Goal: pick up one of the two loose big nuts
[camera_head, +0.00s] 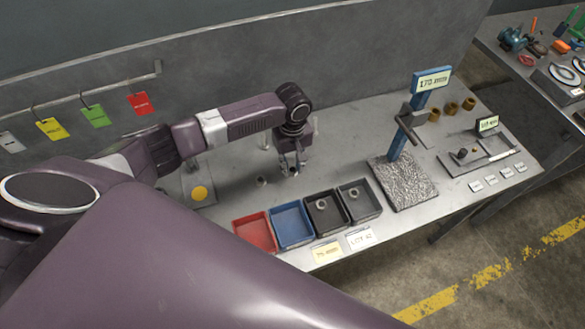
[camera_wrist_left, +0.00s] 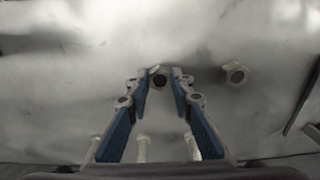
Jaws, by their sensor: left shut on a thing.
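My left gripper (camera_head: 290,170) points down over the grey bench behind the trays. In the left wrist view its two blue fingers (camera_wrist_left: 163,74) are closed in on a big nut (camera_wrist_left: 158,79), a grey metal nut with a dark bore. In the head view this nut is mostly hidden at the fingertips, and I cannot tell whether it is off the bench. The other loose big nut (camera_head: 262,181) lies on the bench to the left of the gripper. It also shows in the left wrist view (camera_wrist_left: 236,74), apart from the fingers. My right gripper is not in view.
A red tray (camera_head: 240,222), a blue tray (camera_head: 278,213) and two dark trays (camera_head: 312,205) (camera_head: 374,211) stand in a row at the front. A blue post (camera_head: 402,140) with a sign stands on a speckled plate to the right.

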